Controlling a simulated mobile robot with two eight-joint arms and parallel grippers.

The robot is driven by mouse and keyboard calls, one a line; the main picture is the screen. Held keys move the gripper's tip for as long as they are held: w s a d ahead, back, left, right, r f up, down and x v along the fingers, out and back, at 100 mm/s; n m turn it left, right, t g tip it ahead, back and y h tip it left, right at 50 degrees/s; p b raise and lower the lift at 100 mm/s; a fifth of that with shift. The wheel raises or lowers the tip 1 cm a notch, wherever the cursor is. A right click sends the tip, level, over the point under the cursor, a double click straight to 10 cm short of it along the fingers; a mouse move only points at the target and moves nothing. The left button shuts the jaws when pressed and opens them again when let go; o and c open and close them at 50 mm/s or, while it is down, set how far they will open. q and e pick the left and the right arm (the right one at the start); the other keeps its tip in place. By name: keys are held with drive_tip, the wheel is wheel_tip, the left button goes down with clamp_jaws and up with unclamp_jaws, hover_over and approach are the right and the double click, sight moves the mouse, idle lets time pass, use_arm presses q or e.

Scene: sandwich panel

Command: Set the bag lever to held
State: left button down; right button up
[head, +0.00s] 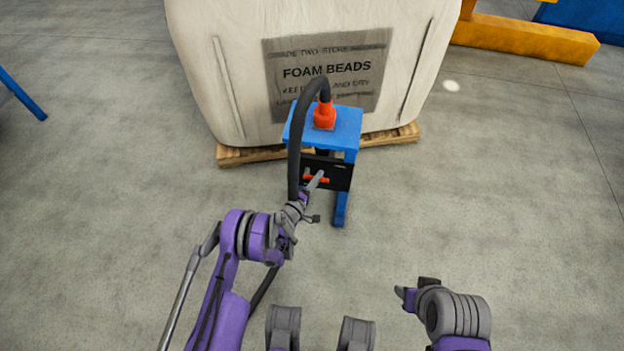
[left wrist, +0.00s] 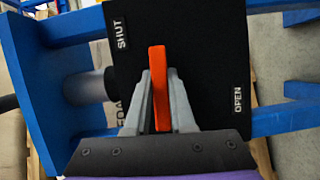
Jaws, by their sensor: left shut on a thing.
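The orange lever (left wrist: 158,70) stands on a black panel (left wrist: 205,50), which is marked SHUT at the upper left and OPEN at the lower right in the left wrist view. The lever points up in that view, between the two marks. No "held" mark is visible. My left gripper (left wrist: 160,108) is shut on the lever, a grey finger on each side. In the head view the lever (head: 316,179) shows at the panel's front, with my left gripper (head: 312,184) at it. My right gripper (head: 404,294) is apart from the panel at the lower right; its jaws are unclear.
The panel is on a blue stand (head: 345,130) with an orange fitting (head: 324,115) and a black hose (head: 294,150) looping close to my left wrist. A large foam beads bag (head: 220,60) stands behind on a wooden pallet (head: 240,157).

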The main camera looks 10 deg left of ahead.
use_arm(q)
drive_tip(key=shift+d+r+n, duration=0.1)
drive_tip(key=shift+r+n, duration=0.1)
drive_tip(key=shift+n, duration=0.2)
use_arm(e)
drive_tip(key=shift+a+f, duration=0.15)
drive_tip(key=shift+f, duration=0.05)
use_arm(q)
drive_tip(key=c, duration=0.8)
unclamp_jaws()
drive_tip(key=shift+o, duration=0.2)
